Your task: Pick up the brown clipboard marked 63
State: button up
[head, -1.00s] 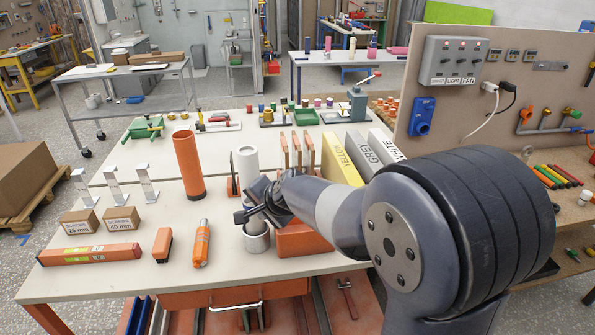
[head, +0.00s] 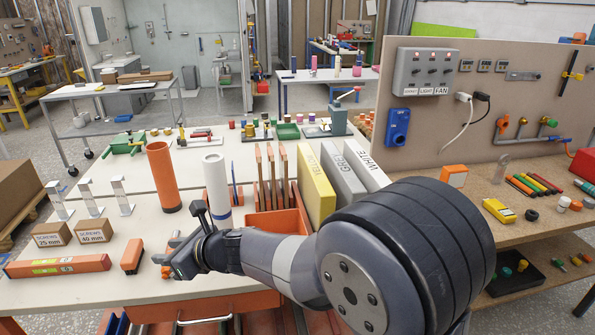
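Several thin brown upright boards (head: 271,177) stand on edge side by side in an orange holder (head: 262,222), right of the white roll. They may be the clipboards. I see only their narrow edges, and no mark 63 can be read on any of them. My gripper (head: 176,256) is over the front part of the white table, left of and nearer than the brown boards, and apart from them. It covers most of a small orange item there. Its fingers are small and dark, and I cannot tell whether they are open.
A white roll (head: 216,185) and an orange tube (head: 163,178) stand behind my gripper. Yellow (head: 314,187), grey and white binders stand right of the boards.

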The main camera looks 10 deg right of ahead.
aim_at(270, 154)
jog(key=i+z, duration=0.3)
jog(key=j+z, duration=0.1)
jog(key=z, duration=0.2)
jog(key=j+z, duration=0.35)
jog(key=k+j+z, duration=0.1)
jog(key=j+z, duration=0.2)
jog(key=j, duration=0.25)
jog(key=k+j+z, duration=0.1)
jog(key=j+z, duration=0.25)
jog(key=k+j+z, duration=0.3)
jog(key=j, duration=0.15)
jog(key=i+j, duration=0.05)
jog(key=i, duration=0.05)
